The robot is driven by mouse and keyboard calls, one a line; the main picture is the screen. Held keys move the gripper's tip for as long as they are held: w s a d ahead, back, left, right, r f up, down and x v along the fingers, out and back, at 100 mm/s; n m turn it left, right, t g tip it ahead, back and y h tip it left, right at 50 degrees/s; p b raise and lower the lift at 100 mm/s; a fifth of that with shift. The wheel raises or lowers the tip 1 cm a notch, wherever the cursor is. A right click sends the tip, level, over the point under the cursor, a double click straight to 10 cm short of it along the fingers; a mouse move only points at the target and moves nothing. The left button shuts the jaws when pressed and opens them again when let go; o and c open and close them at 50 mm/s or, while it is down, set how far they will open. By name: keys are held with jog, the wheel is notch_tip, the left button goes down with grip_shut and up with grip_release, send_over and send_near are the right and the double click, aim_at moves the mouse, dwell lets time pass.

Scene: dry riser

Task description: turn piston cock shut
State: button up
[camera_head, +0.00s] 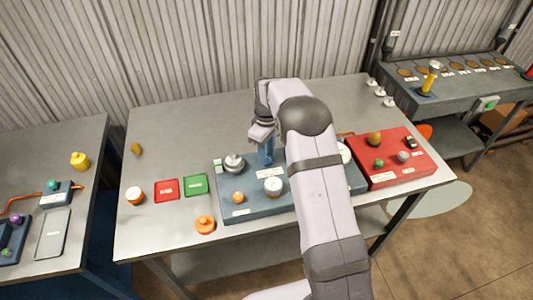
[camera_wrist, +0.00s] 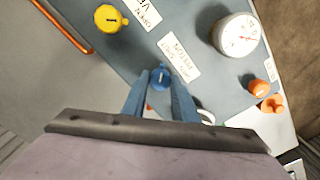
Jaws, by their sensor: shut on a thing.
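In the wrist view a small round blue knob (camera_wrist: 161,75) stands on a blue-grey panel (camera_wrist: 207,85). A short dark mark on its top runs roughly up and down in the picture. My gripper (camera_wrist: 160,88) has its two blue fingers shut on this knob. A white label (camera_wrist: 179,56) lies just beyond the knob; its small print is hard to read. In the head view my gripper (camera_head: 266,152) points down at the back of the panel (camera_head: 262,207), and my arm hides the knob and part of the panel.
A yellow knob (camera_wrist: 110,18) and a white dial gauge (camera_wrist: 237,35) flank the blue knob. An orange knob (camera_wrist: 260,88) is near the panel's edge. In the head view a red panel (camera_head: 390,160) stands right, and red (camera_head: 166,189) and green (camera_head: 195,185) trays left.

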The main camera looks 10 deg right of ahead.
jog(key=shift+w+r+n, duration=0.1)
jog(key=shift+w+n, duration=0.05)
jog(key=shift+n, duration=0.15)
jog(key=o, duration=1.1)
jog(key=shift+c, duration=0.2)
jog(key=shift+r+b, duration=1.2)
jog(key=shift+r, duration=2.45)
